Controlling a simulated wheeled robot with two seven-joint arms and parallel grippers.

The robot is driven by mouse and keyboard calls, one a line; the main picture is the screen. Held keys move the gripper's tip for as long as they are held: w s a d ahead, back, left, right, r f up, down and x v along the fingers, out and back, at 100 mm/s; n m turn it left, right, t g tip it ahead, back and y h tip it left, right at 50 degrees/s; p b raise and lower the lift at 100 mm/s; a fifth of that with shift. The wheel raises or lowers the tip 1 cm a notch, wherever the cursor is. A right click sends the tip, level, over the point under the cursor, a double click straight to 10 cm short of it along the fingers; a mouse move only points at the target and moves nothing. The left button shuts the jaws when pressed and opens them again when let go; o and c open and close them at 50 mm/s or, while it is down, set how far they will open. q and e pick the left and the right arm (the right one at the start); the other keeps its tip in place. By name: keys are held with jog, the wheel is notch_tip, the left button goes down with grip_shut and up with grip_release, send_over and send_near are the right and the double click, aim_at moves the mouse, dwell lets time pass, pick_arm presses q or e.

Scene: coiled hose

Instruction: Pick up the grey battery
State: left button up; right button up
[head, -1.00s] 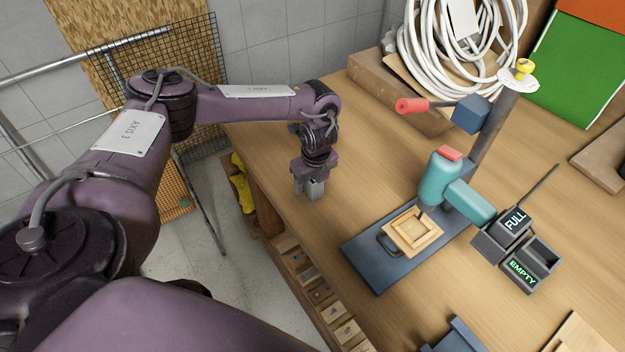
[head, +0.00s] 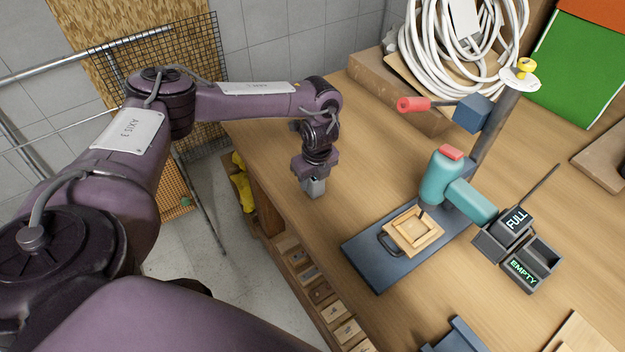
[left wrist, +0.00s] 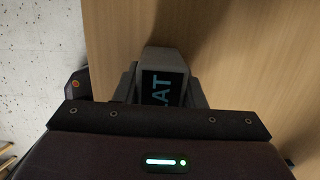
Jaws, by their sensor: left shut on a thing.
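The grey battery (head: 313,187) is a small block near the left edge of the wooden table (head: 375,165). My left gripper (head: 314,177) comes down over it and is shut on it. In the left wrist view the battery (left wrist: 163,85) sits between the fingers, with a dark label and blue letters, partly cut off, that end in "AT". The fingers hide the battery's sides. I cannot tell whether its underside touches the table. My right gripper is not in view.
A drill press with a teal body (head: 440,178) stands on a dark base plate (head: 372,268) with a wooden frame (head: 414,232) on it. Bins marked FULL and EMPTY (head: 524,272) are to its right. A coiled white hose (head: 420,45) is at the back. The tabletop around the battery is clear.

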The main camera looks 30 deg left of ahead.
pick_arm(q)
notch_tip(320, 180, up, 6)
jog(key=shift+w+f+b, duration=0.1)
jog(key=shift+f+b, duration=0.05)
jog(key=shift+b, duration=0.6)
notch_tip(320, 180, up, 20)
jog(key=p, duration=0.8)
jog(key=shift+p, duration=0.3)
jog(key=shift+f, duration=0.15)
notch_tip(320, 180, down, 6)
jog(key=b, duration=0.5)
